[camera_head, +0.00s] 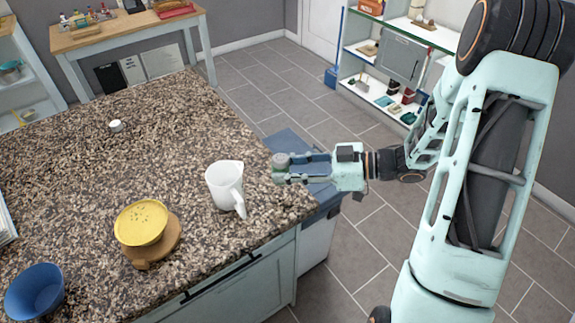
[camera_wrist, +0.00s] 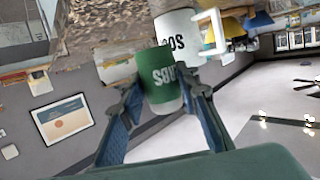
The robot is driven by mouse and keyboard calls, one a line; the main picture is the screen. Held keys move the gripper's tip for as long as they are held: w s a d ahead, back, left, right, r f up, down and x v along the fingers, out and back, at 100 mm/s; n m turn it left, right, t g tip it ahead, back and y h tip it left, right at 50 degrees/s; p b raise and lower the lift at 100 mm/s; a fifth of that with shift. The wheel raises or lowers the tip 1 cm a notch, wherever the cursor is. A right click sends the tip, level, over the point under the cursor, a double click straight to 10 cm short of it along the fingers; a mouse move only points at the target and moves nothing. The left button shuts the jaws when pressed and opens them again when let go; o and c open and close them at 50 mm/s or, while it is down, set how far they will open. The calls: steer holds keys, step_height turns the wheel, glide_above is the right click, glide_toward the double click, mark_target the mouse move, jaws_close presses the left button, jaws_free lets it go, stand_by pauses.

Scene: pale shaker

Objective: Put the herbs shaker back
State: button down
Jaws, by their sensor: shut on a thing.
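A green shaker (camera_wrist: 158,68) with lettering, partly unreadable, is between my gripper's fingers in the wrist view. My gripper (camera_wrist: 163,94) is shut on its sides. In the head view, my gripper (camera_head: 290,170) is at the right edge of the granite counter (camera_head: 80,170), and the shaker (camera_head: 281,160) shows as a small grey-green round shape at the fingertips. I cannot tell whether the shaker touches the counter.
A white jug (camera_head: 225,186) stands close left of my gripper. A blue bowl (camera_head: 35,292) and a small white item (camera_head: 115,126) are farther left. Bare counter lies between them.

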steer(key=shift+f+b, duration=1.35)
steer(key=shift+f, duration=1.2)
steer(key=shift+f, duration=0.25)
steer(key=c, duration=1.4)
jaws_free()
